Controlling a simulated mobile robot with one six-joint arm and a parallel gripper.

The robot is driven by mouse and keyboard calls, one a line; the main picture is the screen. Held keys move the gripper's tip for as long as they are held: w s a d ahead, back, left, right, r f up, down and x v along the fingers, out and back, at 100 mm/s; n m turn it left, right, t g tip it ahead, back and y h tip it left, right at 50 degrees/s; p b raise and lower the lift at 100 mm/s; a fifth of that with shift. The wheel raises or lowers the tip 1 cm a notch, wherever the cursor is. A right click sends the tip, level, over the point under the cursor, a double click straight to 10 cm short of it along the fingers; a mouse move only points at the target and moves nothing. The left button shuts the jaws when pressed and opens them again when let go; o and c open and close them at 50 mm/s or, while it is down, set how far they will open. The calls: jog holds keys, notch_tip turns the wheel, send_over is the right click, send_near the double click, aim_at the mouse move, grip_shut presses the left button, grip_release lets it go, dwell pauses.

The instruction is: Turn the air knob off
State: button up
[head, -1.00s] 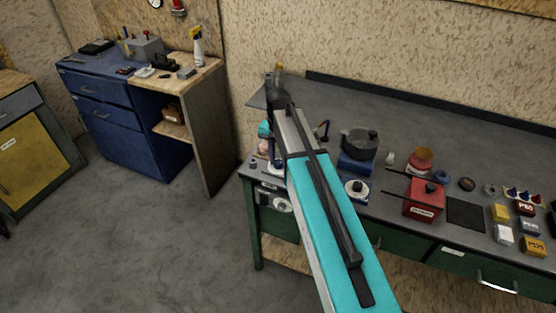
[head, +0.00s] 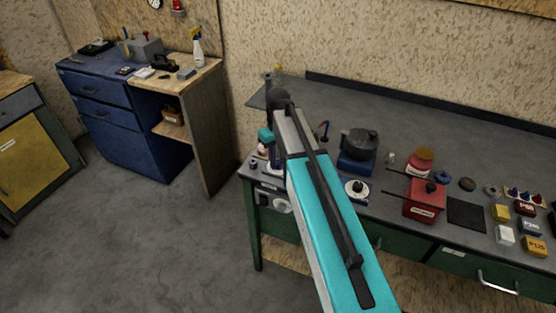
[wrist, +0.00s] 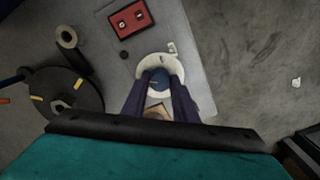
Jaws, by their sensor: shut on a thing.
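In the wrist view, a round white dial plate (wrist: 158,61) sits on a light grey surface near its edge. A blue knob (wrist: 158,78) stands on the plate. My gripper (wrist: 160,84) has one dark finger on each side of the knob and is shut on it. The fingers cover the knob's sides, and I cannot read any mark showing its setting. In the head view my arm hides most of the hand and the knob, at the left end of the grey bench (head: 420,115).
In the head view, a black pot (head: 359,143), a white dial (head: 357,189) and a red box (head: 424,199) stand right of my arm.

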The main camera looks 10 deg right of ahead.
aim_at(278, 162)
jog(key=n, duration=0.6)
jog(key=shift+w+a+r+n, duration=0.1)
jog(key=shift+w+r+n, duration=0.05)
jog(key=shift+n, duration=0.25)
jog(key=o, duration=1)
jog(key=shift+o, duration=0.3)
notch_tip(278, 162, up, 14)
jog(key=b, duration=0.3)
jog(key=shift+f, duration=0.2)
dwell(0.3)
